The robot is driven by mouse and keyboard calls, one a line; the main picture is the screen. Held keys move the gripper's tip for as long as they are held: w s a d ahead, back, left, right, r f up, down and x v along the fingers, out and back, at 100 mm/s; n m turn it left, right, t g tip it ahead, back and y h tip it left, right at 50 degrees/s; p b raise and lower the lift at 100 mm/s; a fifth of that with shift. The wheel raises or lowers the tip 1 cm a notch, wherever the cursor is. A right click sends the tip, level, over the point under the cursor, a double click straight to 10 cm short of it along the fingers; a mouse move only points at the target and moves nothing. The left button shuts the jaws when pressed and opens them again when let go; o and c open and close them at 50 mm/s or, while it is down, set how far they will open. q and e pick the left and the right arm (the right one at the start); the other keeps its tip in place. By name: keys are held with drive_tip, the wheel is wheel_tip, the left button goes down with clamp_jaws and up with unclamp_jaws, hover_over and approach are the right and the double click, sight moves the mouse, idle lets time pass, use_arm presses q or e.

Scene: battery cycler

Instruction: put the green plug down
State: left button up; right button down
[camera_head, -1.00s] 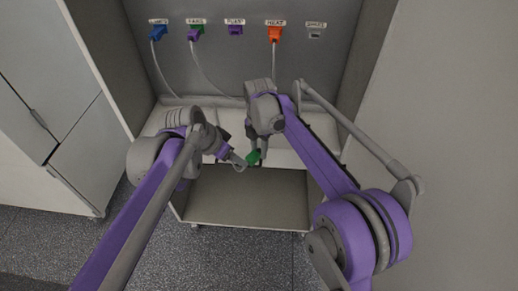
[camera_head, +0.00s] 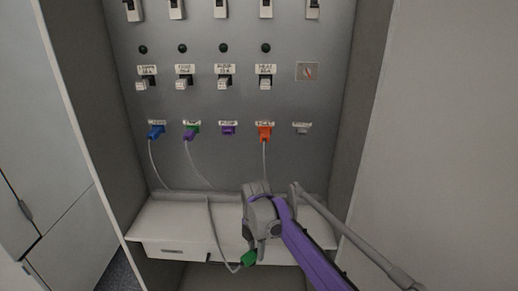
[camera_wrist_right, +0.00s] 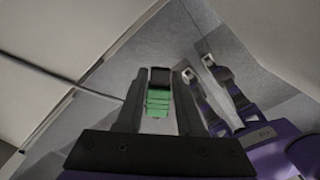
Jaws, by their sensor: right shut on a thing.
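The green plug (camera_head: 249,258) is held in my right gripper (camera_head: 256,243), just in front of the white ledge at the foot of the panel. In the right wrist view the green plug (camera_wrist_right: 158,101) sits between the two fingers, with its dark end outward. A grey cable runs from the plug to the left and up over the ledge. My left gripper is out of the head view.
The white ledge (camera_head: 165,222) has bare room at left. Cabinet side walls stand on both sides.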

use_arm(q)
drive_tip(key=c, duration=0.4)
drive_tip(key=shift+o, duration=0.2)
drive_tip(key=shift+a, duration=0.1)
use_arm(e)
drive_tip(key=s+d+f+m, duration=0.4)
drive_tip(key=d+f+m, duration=0.2)
drive_tip(key=d+m, duration=0.3)
drive_tip(key=s+d+f+m, duration=0.4)
drive_tip(key=d+m, duration=0.5)
drive_tip(key=m, duration=0.8)
drive_tip(key=shift+d+f+m, duration=0.35)
drive_tip(key=shift+f+m, duration=0.05)
drive_tip(key=shift+f, duration=0.55)
